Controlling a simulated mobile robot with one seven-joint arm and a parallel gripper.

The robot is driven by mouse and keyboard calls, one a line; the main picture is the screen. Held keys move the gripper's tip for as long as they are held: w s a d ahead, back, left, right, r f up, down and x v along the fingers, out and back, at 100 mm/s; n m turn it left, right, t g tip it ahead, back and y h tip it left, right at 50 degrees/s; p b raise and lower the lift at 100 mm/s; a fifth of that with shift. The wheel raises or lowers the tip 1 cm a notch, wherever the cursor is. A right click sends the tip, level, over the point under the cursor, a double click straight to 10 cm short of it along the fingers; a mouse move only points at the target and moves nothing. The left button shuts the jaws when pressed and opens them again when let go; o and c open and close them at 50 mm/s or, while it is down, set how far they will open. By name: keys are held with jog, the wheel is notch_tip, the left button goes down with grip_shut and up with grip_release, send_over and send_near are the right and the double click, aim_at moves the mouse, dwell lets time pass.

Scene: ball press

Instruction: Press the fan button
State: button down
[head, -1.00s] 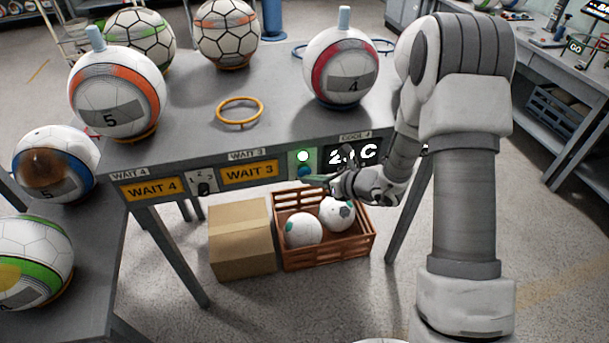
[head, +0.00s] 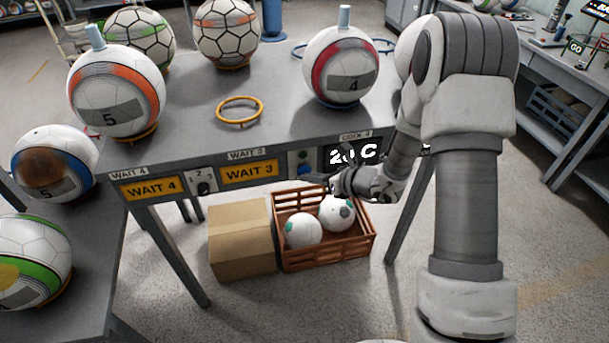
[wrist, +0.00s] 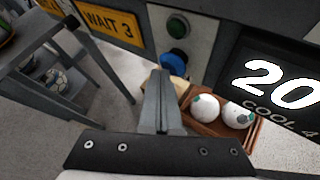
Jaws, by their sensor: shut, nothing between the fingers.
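The blue button (head: 305,170) is on a pale panel on the table's front, below a small round lamp (head: 304,156). In the wrist view the blue button (wrist: 175,62) is just beyond my fingertips, and the lamp (wrist: 178,25) is dark green and unlit. My gripper (wrist: 160,72) is shut and empty. In the head view my gripper (head: 322,178) is just right of and below the button. I cannot tell whether the tips touch it. A black display (wrist: 275,90) to the right reads 20 with COOL 4 beneath.
The table front (head: 145,167) also carries WAIT 4 (head: 152,188) and WAIT 3 (head: 249,173) signs. Several balls stand on the table. A cardboard box (head: 240,240) and a brown crate (head: 325,258) with two white balls are on the floor below my gripper.

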jog(key=shift+s, duration=0.3)
jog(key=s+d+b, duration=0.1)
jog(key=s, duration=0.4)
jog(key=shift+s+d+b, duration=0.3)
jog(key=shift+s+d, duration=0.1)
dwell(0.4)
jog(key=s+a+r+n+g+p, duration=0.1)
jog(key=s+r+n+g+p, duration=0.15)
jog(key=s+r+n, duration=0.6)
jog(key=s+a+r+n+g+p, duration=0.25)
jog(key=r+n, duration=0.35)
jog(key=r, duration=0.5)
jog(key=s+d+r+n+t+h+p, duration=0.1)
jog(key=s+d+r+n+h+p, duration=0.1)
jog(key=s+d+r+n+h, duration=0.3)
jog(key=s+d+r+n+t+h+p, duration=0.2)
jog(key=s+d+r+n, duration=0.4)
jog(key=d, duration=0.5)
notch_tip(320, 180, up, 3)
jog(key=n+h+p, duration=0.1)
jog(key=n+h, duration=0.1)
jog(key=shift+h, duration=0.4)
